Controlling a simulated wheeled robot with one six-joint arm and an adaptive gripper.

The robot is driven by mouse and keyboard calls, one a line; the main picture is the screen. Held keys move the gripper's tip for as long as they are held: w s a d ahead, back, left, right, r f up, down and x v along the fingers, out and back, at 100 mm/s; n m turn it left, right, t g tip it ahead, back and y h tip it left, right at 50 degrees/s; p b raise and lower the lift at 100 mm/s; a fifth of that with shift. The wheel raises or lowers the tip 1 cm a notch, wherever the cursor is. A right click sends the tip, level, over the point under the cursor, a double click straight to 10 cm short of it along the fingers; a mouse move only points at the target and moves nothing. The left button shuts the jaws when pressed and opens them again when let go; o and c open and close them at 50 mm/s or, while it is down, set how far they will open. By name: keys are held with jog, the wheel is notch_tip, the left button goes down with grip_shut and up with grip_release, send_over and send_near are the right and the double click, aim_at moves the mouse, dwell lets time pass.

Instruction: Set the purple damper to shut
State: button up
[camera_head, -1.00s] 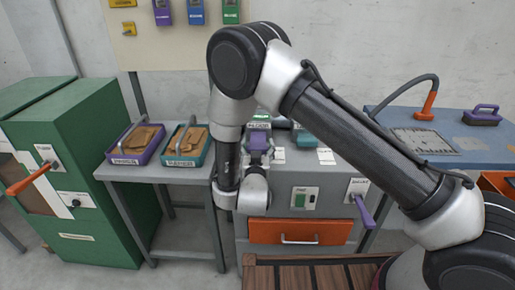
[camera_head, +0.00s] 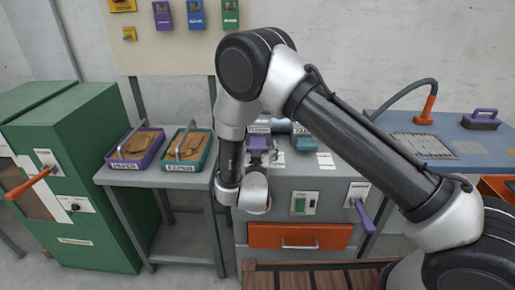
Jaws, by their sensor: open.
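A purple lever (camera_head: 363,213) hangs from a white labelled plate at the right of the grey cabinet's front. It slants down to the right; its label is too small to read. My gripper (camera_head: 257,160) is small and dark at the end of my wrist, in front of the cabinet's top left part. It is open, well left of the lever and not touching it. Its fingertips are hard to make out against a purple item (camera_head: 258,143) with a label on the cabinet top.
The grey cabinet (camera_head: 277,207) has a green button panel (camera_head: 303,203) and an orange drawer (camera_head: 300,236). Purple (camera_head: 134,163) and teal (camera_head: 183,166) trays stand on a side table. A green cabinet (camera_head: 85,185) with an orange lever (camera_head: 30,184) is left.

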jog(key=shift+s, duration=0.1)
jog(key=s, duration=1.1)
jog(key=shift+s+a, duration=0.2)
jog(key=shift+s, duration=0.2)
